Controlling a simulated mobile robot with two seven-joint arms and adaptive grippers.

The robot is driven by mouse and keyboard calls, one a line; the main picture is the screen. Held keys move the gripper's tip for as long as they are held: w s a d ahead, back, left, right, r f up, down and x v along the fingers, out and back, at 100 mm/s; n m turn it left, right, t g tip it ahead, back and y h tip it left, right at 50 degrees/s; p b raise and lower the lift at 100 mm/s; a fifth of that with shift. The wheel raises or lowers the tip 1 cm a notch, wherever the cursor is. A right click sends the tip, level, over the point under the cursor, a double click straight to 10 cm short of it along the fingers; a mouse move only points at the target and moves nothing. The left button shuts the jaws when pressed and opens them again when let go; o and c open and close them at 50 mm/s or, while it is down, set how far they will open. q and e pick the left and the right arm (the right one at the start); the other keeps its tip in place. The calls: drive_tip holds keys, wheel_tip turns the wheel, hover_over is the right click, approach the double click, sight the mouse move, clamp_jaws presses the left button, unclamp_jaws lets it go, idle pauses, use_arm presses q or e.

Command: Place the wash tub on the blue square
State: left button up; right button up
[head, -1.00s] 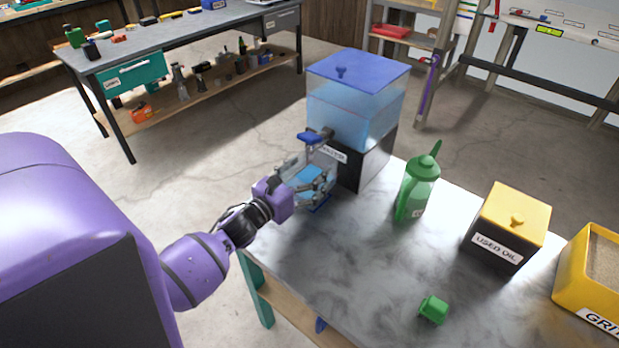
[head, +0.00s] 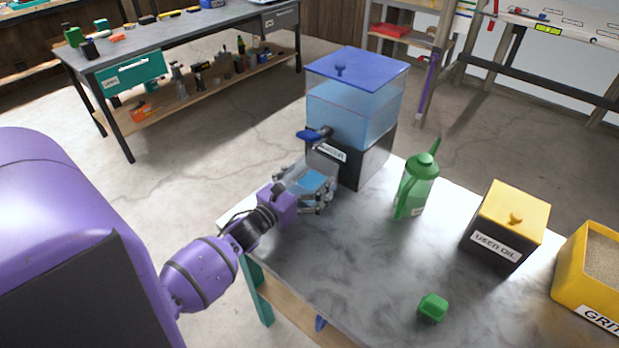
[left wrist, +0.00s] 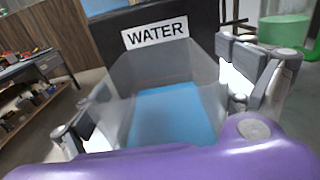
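The wash tub (head: 313,180) is a small clear tub at the table's left corner, in front of the water dispenser. It also fills the middle of the left wrist view (left wrist: 165,95), just before the WATER label. Blue shows inside it; I cannot tell whether this is water or the blue square seen through the bottom. My left gripper (head: 309,190) has its fingers along both sides of the tub and is shut on it. The tub looks upright and low over the table; contact with the tabletop is hidden. No separate part of the blue square shows. My right gripper is not in view.
The water dispenser (head: 352,120) with its blue tap (head: 312,134) stands just behind the tub. A green can (head: 417,188), a used oil box (head: 506,225), a yellow grit bin (head: 590,275) and a small green object (head: 432,307) are farther right. The table's middle is clear.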

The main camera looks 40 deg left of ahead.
sight(295, 190)
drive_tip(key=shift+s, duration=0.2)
use_arm(q)
drive_tip(key=shift+r, duration=0.25)
drive_tip(key=shift+s+f, duration=0.15)
drive_tip(key=shift+s, duration=0.2)
drive_tip(key=s, duration=0.4)
drive_tip(key=s+b, duration=0.1)
drive_tip(key=s, duration=0.2)
drive_tip(key=shift+s+a+f, duration=0.1)
drive_tip(key=shift+a, duration=0.2)
drive_tip(key=s, duration=0.4)
drive_tip(key=shift+a+b, duration=0.1)
drive_tip(key=shift+b, duration=0.2)
drive_tip(key=shift+r, duration=0.2)
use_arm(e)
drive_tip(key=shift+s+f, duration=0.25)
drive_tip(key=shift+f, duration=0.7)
